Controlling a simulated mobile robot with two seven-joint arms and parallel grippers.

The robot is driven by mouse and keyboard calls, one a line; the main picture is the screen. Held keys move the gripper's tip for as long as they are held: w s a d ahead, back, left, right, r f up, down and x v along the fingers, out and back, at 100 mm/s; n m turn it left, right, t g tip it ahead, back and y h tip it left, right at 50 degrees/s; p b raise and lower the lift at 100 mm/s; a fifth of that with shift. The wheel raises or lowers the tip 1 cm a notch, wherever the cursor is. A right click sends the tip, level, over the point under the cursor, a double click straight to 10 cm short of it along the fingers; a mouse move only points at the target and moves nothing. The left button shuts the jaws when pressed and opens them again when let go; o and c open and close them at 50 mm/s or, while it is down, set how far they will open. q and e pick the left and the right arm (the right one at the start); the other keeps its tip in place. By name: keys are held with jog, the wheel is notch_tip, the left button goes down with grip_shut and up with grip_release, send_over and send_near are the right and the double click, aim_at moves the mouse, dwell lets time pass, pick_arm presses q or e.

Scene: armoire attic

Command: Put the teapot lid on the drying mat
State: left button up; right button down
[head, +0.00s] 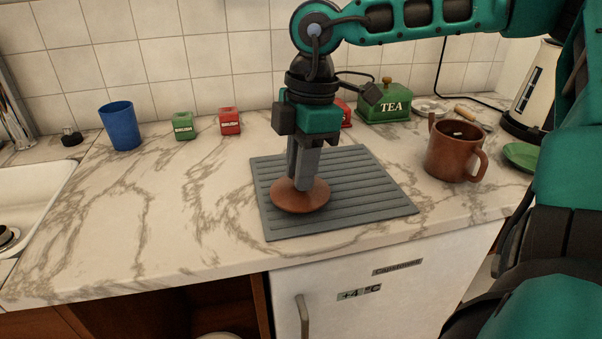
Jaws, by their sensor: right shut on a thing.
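The teapot lid (300,199) is a round brown disc at the left part of the grey ribbed drying mat (376,205) in the head view. My right gripper (302,182) points down and is shut on the lid's top; its fingers hide the knob. The lid looks level and at or just above the mat; I cannot tell whether it touches. The brown teapot (453,152) stands open, without its lid, to the right of the mat. My left gripper is not in view.
A blue cup (120,127), a green box (183,126) and a red box (230,122) stand at the left back. A green tea tin (384,104), kettle (534,90) and green plate (521,156) are at the right. The sink (40,185) is far left. The counter's left middle is clear.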

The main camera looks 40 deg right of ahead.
jog(key=shift+f, duration=0.45)
jog(key=shift+r, duration=0.1)
jog(key=shift+f+b, duration=0.25)
jog(key=shift+b, duration=0.05)
jog(key=c, duration=1)
grip_release()
